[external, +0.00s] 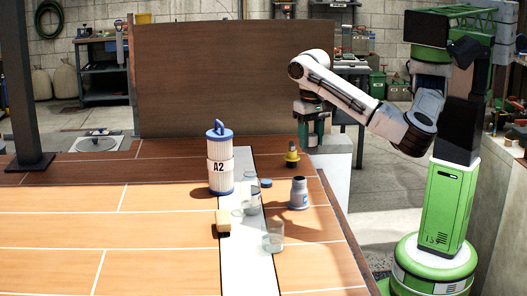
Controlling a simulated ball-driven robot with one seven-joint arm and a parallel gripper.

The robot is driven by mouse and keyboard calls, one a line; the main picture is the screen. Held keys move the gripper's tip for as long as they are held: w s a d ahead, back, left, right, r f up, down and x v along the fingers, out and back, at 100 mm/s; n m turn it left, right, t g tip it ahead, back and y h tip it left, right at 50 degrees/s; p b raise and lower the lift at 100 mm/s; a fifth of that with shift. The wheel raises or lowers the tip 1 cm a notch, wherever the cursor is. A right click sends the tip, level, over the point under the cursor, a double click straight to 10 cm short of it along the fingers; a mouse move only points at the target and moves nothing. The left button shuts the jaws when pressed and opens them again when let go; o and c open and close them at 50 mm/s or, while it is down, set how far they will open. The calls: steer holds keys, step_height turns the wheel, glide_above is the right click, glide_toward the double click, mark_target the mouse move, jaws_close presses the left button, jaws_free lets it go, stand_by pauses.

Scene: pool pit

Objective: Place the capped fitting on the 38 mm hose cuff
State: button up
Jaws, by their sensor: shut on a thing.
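My gripper (309,141) points down beyond the right end of the deck's far side, small and dark in this view. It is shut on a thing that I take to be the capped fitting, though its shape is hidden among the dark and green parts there. A small yellow and black stepped piece (292,158) shows just left of and below my gripper; I cannot tell whether they touch. A grey-blue stepped tubular piece (299,195) stands upright on the deck nearer the camera. No size marking is readable, so I cannot tell which piece is the 38 mm cuff.
A white pleated cartridge marked A2 (220,178) with a blue handle stands to the left. A clear jar (273,240), other clear ware, a blue disc (265,183) and a yellow sponge (223,227) lie nearby. The left deck is clear. A brown panel (215,75) stands behind.

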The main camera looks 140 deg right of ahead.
steer(key=w+f, duration=0.2)
steer(key=f, duration=0.1)
steer(key=shift+w+d+f, duration=0.15)
steer(key=shift+w+d, duration=0.2)
steer(key=shift+d, duration=0.05)
steer(key=f, duration=0.1)
steer(key=f+p, duration=0.1)
steer(key=f, duration=0.1)
steer(key=shift+w, duration=0.35)
steer(key=shift+d+f, duration=0.1)
steer(key=shift+f, duration=0.35)
steer(key=o, duration=1.1)
steer(key=shift+f, duration=0.1)
step_height(320, 180, up, 12)
steer(key=shift+s+r+b, duration=0.1)
steer(key=shift+r+b, duration=0.05)
steer(key=shift+b, duration=0.35)
